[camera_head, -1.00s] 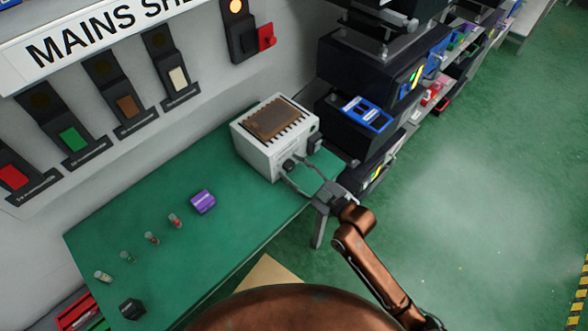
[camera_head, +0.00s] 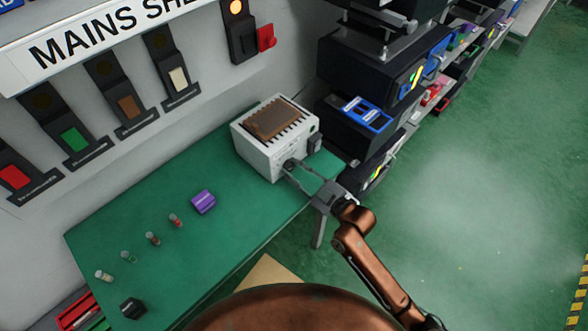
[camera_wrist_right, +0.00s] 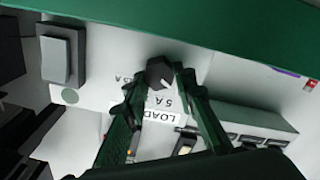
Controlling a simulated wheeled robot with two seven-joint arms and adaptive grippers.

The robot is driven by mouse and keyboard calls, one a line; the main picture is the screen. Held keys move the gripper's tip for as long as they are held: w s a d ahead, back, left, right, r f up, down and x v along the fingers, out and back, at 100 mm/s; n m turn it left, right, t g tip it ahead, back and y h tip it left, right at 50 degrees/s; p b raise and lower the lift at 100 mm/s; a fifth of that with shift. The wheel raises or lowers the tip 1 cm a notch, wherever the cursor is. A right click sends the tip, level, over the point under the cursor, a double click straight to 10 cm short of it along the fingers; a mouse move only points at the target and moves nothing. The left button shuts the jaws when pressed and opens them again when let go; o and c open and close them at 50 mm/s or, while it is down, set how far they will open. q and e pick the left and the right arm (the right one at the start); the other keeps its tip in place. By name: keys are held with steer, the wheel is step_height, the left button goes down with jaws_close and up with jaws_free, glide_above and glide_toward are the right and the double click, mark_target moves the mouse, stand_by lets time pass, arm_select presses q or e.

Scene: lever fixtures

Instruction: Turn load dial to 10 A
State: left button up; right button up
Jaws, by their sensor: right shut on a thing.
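The load dial (camera_wrist_right: 158,72) is a dark faceted knob on the front panel of the white load box (camera_head: 262,158). In the right wrist view, a pale mark on the knob points to the lower right. The labels "5 A" and "LOAD" (camera_wrist_right: 158,116) show below it, and a partly hidden label ending in "A" is at its left. My right gripper (camera_head: 292,170) is shut on the dial, with one finger on each side of it; its fingers also show in the wrist view (camera_wrist_right: 160,84). My left gripper is not in view.
A dark switch (camera_head: 314,142) sits on the box's panel, right of the dial. A purple block (camera_head: 203,201) and several small fuse-like cylinders lie on the green bench (camera_head: 185,262). The bench's front middle is clear.

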steer(key=m+p, duration=0.3)
steer(key=shift+r, duration=0.25)
steer(key=m+p, duration=0.3)
steer(key=m, duration=0.1)
steer(key=shift+w+d, duration=0.1)
steer(key=m+p, duration=0.2)
steer(key=m, duration=0.2)
steer(key=shift+d+f, duration=0.1)
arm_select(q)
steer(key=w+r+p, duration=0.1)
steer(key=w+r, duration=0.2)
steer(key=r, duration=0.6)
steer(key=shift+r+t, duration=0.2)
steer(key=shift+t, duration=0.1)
arm_select(e)
steer(key=shift+w+f+m, duration=0.1)
steer(key=shift+f+m, duration=0.05)
steer(key=shift+m, duration=1.95)
steer(key=o, duration=1.1)
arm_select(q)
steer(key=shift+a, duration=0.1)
arm_select(e)
steer(key=shift+o, duration=0.2)
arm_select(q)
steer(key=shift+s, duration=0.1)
arm_select(e)
steer(key=shift+d, duration=0.1)
